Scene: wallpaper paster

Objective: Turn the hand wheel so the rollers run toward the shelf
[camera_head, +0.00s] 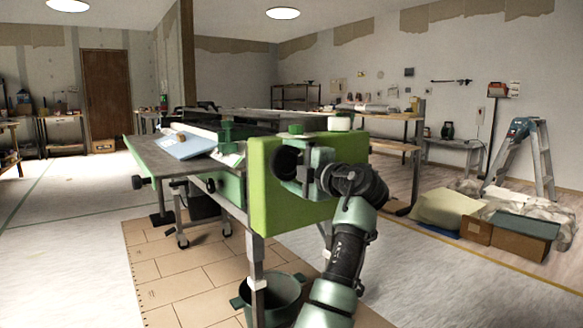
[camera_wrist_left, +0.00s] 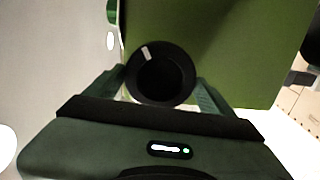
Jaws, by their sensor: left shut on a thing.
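The black hand wheel (camera_head: 285,161) sits on the end of the bright green side housing (camera_head: 264,208) of the pasting machine. In the left wrist view, the wheel (camera_wrist_left: 161,76) is a dark ring with a white mark at its upper left, in front of the green panel (camera_wrist_left: 225,45). My left gripper (camera_head: 303,167) is shut on the wheel, with one finger on either side of it. It hides part of the wheel in the head view. The rollers cannot be made out clearly. My right gripper is not in view.
The machine's grey table (camera_head: 150,152) carries a pale blue sheet (camera_head: 188,146). A green bucket (camera_head: 284,292) stands below the housing. A shelf rack (camera_head: 296,87) is at the back wall. A stepladder (camera_head: 540,150) and boxes (camera_head: 520,237) are on the right. The left floor is clear.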

